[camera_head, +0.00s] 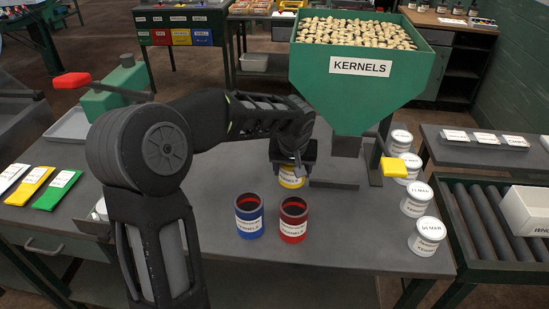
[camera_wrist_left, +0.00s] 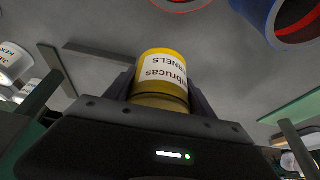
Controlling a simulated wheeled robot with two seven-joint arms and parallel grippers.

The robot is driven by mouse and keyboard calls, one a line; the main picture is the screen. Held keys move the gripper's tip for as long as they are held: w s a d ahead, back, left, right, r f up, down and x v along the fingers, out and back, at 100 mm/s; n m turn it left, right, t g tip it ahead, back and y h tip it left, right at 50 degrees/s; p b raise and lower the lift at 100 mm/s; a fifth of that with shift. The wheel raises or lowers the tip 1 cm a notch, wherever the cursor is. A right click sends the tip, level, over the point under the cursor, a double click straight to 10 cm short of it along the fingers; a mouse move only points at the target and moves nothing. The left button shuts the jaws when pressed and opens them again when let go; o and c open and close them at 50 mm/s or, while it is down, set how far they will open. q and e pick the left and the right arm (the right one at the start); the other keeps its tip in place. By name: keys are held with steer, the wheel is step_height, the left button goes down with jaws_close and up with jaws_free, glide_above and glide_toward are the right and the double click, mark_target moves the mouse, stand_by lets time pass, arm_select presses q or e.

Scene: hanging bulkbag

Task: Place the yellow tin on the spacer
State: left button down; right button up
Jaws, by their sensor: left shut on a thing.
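The yellow tin (camera_head: 292,181) has a white label and is in my left gripper (camera_head: 292,164), left of the hopper's spout. In the left wrist view the tin (camera_wrist_left: 163,72) sits between the two dark fingers, its label facing the camera upside down. I cannot tell whether its base touches the table. A dark flat plate (camera_head: 334,184) lies under the hopper spout, to the right of the tin. I cannot tell for sure whether this is the spacer. My right gripper is not in view.
A blue tin (camera_head: 249,220) and a red tin (camera_head: 293,222), both open, stand in front of the gripper. The green kernel hopper (camera_head: 360,90) rises behind, with a yellow handle (camera_head: 394,167). Several white tins (camera_head: 416,199) line the right edge. Coloured packets (camera_head: 57,190) lie left.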

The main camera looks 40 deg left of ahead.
arm_select(q)
steer(key=d+f+m, duration=0.1)
steer(key=d+m, duration=0.1)
steer(key=d, duration=0.3)
steer(key=s+d+f+m+h, duration=0.1)
steer(key=d+f+m, duration=0.1)
steer(key=d, duration=0.3)
steer(key=s+d+f+m+h, duration=0.1)
steer(key=d+m, duration=0.1)
steer(key=d, duration=0.4)
steer(key=shift+s+d+f+t, duration=0.1)
steer(key=shift+s+f+t, duration=0.05)
steer(key=shift+f+t, duration=0.2)
